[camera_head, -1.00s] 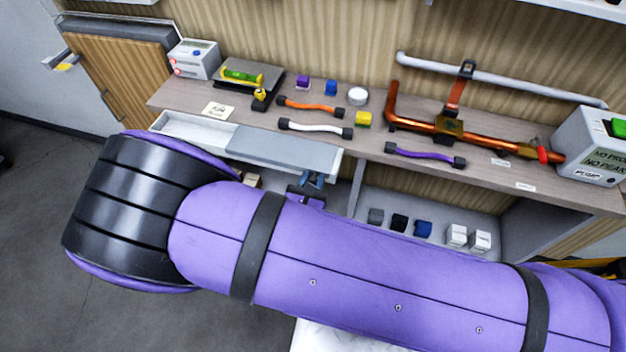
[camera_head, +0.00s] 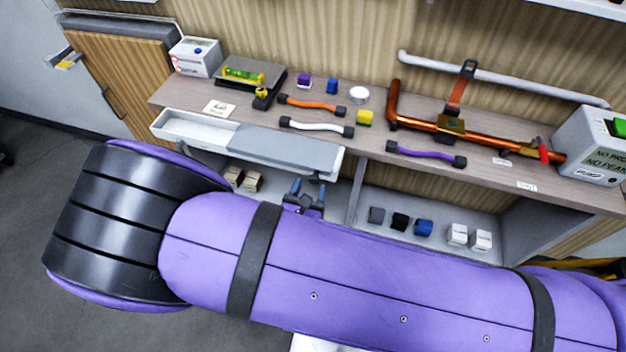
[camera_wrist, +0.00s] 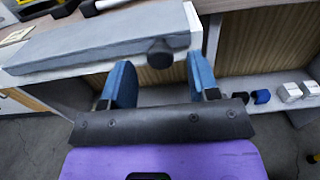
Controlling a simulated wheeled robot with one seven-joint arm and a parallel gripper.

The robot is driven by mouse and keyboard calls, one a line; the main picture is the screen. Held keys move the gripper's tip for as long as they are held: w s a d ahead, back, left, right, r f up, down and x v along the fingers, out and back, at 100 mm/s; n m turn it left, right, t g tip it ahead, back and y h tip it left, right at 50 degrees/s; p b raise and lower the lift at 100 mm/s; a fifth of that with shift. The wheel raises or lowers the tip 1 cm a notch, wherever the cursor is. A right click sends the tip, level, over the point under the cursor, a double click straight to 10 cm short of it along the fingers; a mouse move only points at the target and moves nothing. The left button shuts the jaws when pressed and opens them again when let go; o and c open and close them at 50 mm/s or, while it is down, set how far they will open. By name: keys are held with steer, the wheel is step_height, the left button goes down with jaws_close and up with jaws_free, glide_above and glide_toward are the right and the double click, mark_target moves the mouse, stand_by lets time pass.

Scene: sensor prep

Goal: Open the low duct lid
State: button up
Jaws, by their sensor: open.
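The low duct (camera_head: 193,129) is a long white trough along the bench's front edge. Its grey lid (camera_head: 285,147) covers the right part, and the left part is open from above. In the wrist view the lid (camera_wrist: 100,38) has a dark round knob (camera_wrist: 160,53) at its right end. My gripper (camera_head: 308,188) is open and empty, just below and in front of the lid's right end. In the wrist view its two blue fingers (camera_wrist: 159,74) stand apart, with the knob between and slightly beyond their tips. I see no contact with the knob.
The bench top (camera_head: 375,151) above the duct holds an orange cable (camera_head: 311,106), a white cable (camera_head: 316,127), a purple cable (camera_head: 425,155) and a copper pipe (camera_head: 430,122). The shelf below holds small boxes (camera_head: 458,235) and blocks. My arm hides much of the foreground.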

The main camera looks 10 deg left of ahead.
steer(key=s, duration=0.7)
steer(key=shift+s+a, duration=0.3)
steer(key=shift+s, duration=0.05)
steer(key=w+d+r+m+g+h, duration=0.55)
steer(key=d+r+m, duration=0.2)
steer(key=r, duration=0.25)
steer(key=w+d+r+m+g+h, duration=0.4)
steer(key=w+d+r+m+g, duration=0.15)
steer(key=r+m, duration=0.35)
steer(key=d+r+m+g+y, duration=0.3)
steer(key=d+r+m+g, duration=0.3)
steer(key=d+r, duration=0.8)
steer(key=s+d+r+m+t+y, duration=0.4)
steer(key=s+d+r+m+y, duration=0.3)
steer(key=s+d+r+m, duration=0.5)
steer(key=shift+s+d+r+m+y, duration=0.2)
steer(key=shift+d+r+m+y, duration=0.15)
steer(key=shift+d+r, duration=0.55)
